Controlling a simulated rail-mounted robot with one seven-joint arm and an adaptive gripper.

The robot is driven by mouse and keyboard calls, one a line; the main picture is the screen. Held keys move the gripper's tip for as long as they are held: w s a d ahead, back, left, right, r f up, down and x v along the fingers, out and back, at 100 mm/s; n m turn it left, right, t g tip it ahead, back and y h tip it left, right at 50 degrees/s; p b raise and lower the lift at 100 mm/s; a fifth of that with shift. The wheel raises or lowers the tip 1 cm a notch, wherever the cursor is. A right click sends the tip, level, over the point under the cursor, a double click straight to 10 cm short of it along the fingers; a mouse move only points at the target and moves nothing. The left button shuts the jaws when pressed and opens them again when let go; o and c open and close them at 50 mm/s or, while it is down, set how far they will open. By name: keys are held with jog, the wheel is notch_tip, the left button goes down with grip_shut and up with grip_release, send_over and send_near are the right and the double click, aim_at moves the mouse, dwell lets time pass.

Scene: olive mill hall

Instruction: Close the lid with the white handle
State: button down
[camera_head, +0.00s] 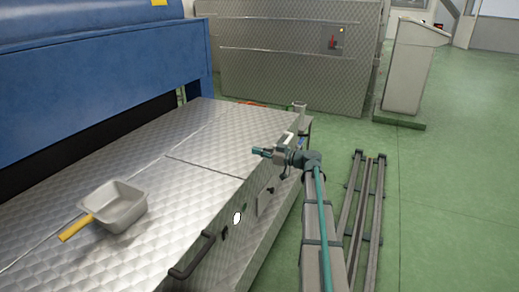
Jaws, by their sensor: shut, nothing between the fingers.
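My gripper (258,152) is shut and empty, pointing left over the right edge of the metal top. Two diamond-plate lid panels form this top: a far one (215,130) and a near one (185,205), divided by a dark seam. Both look flat here; I cannot tell whether either is slightly raised. A small white bar (288,138), perhaps the white handle, shows at the far panel's right edge, just behind my gripper and partly hidden by it. Contact cannot be judged. A dark handle (192,257) is on the near panel's front edge.
A grey metal scoop (122,206) with a yellow handle lies on the near panel. A blue machine (90,75) stands along the left. A white oval (237,218) marks the front side. Rails (365,210) run on the green floor at right. A grey console (408,70) stands behind.

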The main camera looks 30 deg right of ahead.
jog(key=shift+s+d+f+b, duration=0.15)
jog(key=shift+f+b, duration=0.5)
jog(key=shift+f, duration=0.75)
